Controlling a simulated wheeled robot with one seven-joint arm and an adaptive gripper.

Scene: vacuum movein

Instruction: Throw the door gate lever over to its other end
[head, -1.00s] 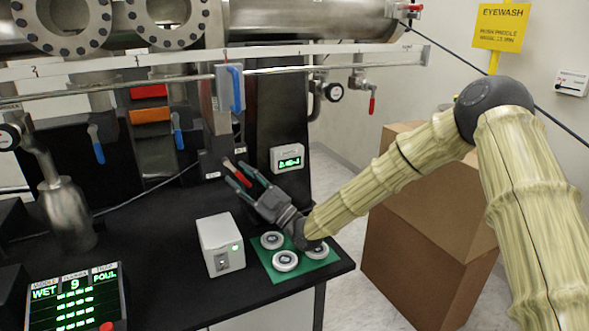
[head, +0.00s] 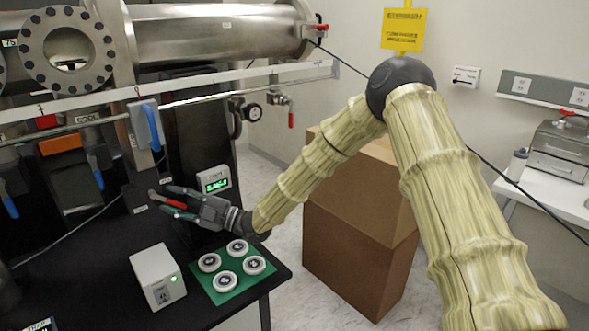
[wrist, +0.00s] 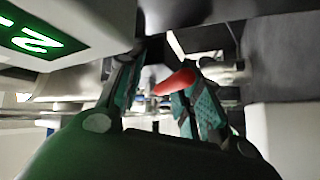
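A small lever with a red grip (head: 174,204) sticks out from a dark block at the foot of the metal column, above the black bench. I take it to be the door gate lever; its label is unreadable. My gripper (head: 167,199) reaches to it from the right, one finger above and one below the grip. In the wrist view the red grip (wrist: 175,82) lies between the spread fingers (wrist: 160,95), closer to the right finger. There is a gap on the left side. The lever's base is partly hidden.
A green mat (head: 243,285) with several white discs lies under my arm, beside a white box (head: 158,277). A small green display (head: 214,180) stands close behind my gripper. Blue-handled levers (head: 153,128) hang to the left and above. Cardboard boxes (head: 345,260) stand right of the bench.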

